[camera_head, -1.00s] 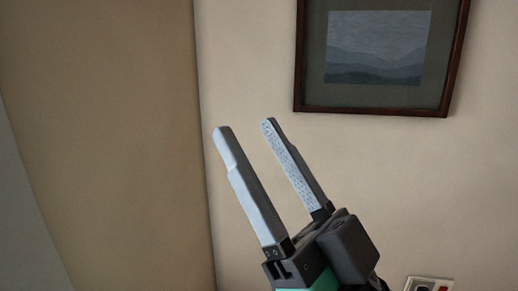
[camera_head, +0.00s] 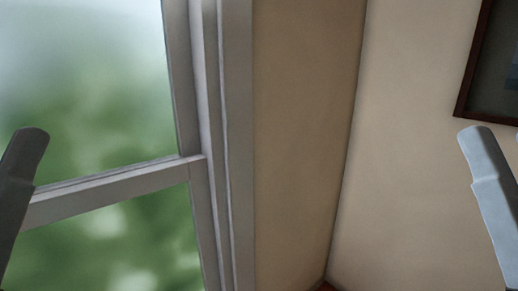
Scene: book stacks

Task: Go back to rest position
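One grey finger of my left gripper (camera_head: 18,190) shows at the left edge, pointing up in front of the window. One grey finger of my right gripper (camera_head: 490,195) shows at the right edge, in front of the beige wall. The rest of both grippers is outside the picture, so I cannot tell whether they are open or shut. I see nothing held on the visible parts.
A window (camera_head: 100,110) with a pale frame (camera_head: 205,120) fills the left side. Beige walls (camera_head: 305,140) meet in a corner to its right. Part of a dark-framed picture (camera_head: 478,75) hangs at the upper right. The space between the two fingers looks clear.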

